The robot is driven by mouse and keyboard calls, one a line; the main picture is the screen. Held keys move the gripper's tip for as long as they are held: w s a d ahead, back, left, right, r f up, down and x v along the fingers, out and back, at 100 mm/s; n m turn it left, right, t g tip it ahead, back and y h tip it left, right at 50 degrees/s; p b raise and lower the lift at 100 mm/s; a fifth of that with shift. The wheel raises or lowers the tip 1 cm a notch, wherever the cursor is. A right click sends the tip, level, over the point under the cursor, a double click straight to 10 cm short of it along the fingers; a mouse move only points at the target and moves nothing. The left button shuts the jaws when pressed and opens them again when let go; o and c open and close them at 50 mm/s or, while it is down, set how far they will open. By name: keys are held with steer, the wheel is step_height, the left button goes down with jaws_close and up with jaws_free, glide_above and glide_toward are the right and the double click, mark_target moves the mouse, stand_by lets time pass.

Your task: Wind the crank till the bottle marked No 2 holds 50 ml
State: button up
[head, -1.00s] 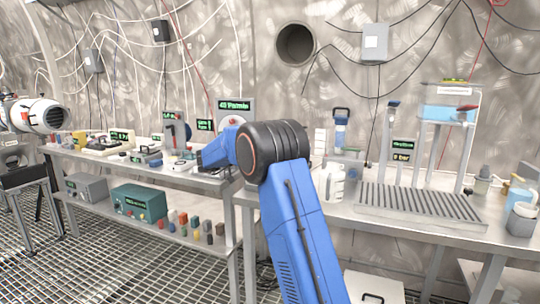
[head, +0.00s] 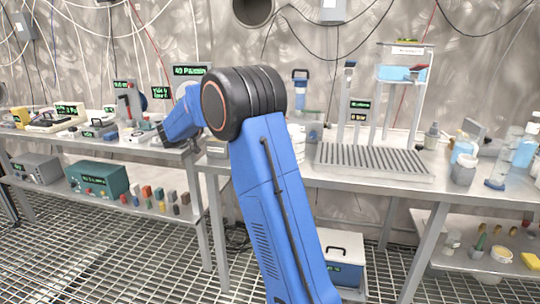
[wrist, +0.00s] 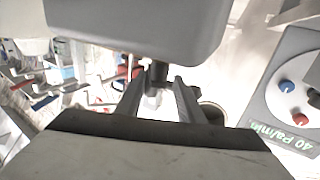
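No bottle marking is legible, so I cannot tell which bottle is No 2. Clear bottles, one with blue liquid (head: 525,148), stand at the right end of the right bench, beside a smaller bottle (head: 462,150). I cannot make out a crank in either view. My gripper (wrist: 156,88) shows in the wrist view with its two grey fingers apart. A short dark piece (wrist: 158,74) shows between them; I cannot tell what it is, and nothing looks clamped. In the head view my own arm hides the gripper.
The right bench holds a ribbed grey rack (head: 375,162) and a stand with a shelf (head: 404,72). The left bench (head: 105,145) carries several instruments. A "40 Pa/min" panel shows at right in the wrist view (wrist: 292,100). A blue box (head: 345,268) sits low under the right bench.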

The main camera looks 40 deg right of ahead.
steer(key=shift+w+a+n+t+y, duration=0.5)
steer(key=shift+n+t+y, duration=1.25)
steer(key=shift+t, duration=0.4)
steer(key=shift+w+a+n+t+y, duration=0.45)
steer(key=shift+n+t+y, duration=1.3)
steer(key=shift+t, duration=0.45)
steer(key=shift+w+a+n+t+y, duration=0.5)
steer(key=shift+n+t+y, duration=1)
steer(key=shift+n+t, duration=0.55)
steer(key=shift+a+n+t+y, duration=0.25)
steer(key=shift+n+t+y, duration=0.4)
steer(key=shift+y, duration=0.45)
steer(key=shift+a+y, duration=0.1)
steer(key=shift+y, duration=0.2)
steer(key=shift+s+a+n, duration=0.1)
steer(key=shift+n, duration=0.2)
steer(key=v, duration=1.7)
steer(key=s+d+f+g, duration=0.2)
steer(key=s+d+g, duration=0.1)
steer(key=s, duration=0.5)
steer(key=s+d+f+m+g+h, duration=0.1)
steer(key=s+d+f+g, duration=0.2)
steer(key=s, duration=0.5)
steer(key=shift+s+d+f+m, duration=0.15)
steer(key=shift+s+f+m, duration=0.05)
steer(key=shift+f+m, duration=0.15)
